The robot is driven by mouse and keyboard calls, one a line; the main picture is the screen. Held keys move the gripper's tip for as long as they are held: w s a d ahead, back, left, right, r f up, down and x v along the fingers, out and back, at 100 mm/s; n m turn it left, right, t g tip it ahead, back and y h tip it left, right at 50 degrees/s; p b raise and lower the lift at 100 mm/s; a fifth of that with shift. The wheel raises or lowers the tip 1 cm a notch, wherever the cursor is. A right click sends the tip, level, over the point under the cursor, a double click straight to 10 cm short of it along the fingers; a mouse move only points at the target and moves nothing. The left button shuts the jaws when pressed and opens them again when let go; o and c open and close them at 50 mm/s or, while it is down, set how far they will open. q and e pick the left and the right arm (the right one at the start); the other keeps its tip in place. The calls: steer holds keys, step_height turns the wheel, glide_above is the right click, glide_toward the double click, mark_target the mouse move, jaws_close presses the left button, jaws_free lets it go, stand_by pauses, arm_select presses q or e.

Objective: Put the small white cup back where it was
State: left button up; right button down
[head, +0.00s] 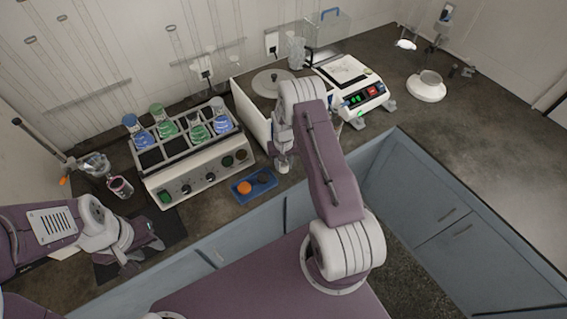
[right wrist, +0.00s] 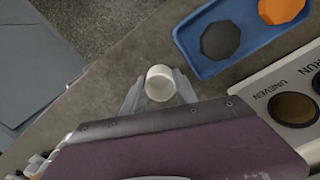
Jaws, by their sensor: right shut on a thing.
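The small white cup (right wrist: 160,83) is held between the fingertips of my right gripper (right wrist: 160,92), its round opening facing the right wrist camera. In the head view, my right gripper (head: 283,160) and the cup (head: 283,168) are near the counter's front edge, just right of the blue tray (head: 235,190). I cannot tell whether the cup touches the counter. My left gripper (head: 150,244) is at the lower left over a dark mat, apart from the cup. Its finger opening is unclear.
The blue tray, also in the right wrist view (right wrist: 183,42), holds an orange piece and a dark piece. A shaker with several flasks (head: 190,178) stands behind it. A white box (head: 247,115) and a device with a red display (head: 355,98) stand behind my right arm. The right counter has free room.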

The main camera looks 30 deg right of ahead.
steer(key=shift+w+f, duration=0.1)
steer(key=shift+f, duration=0.2)
steer(key=c, duration=1)
jaws_free()
steer(key=shift+o, duration=0.2)
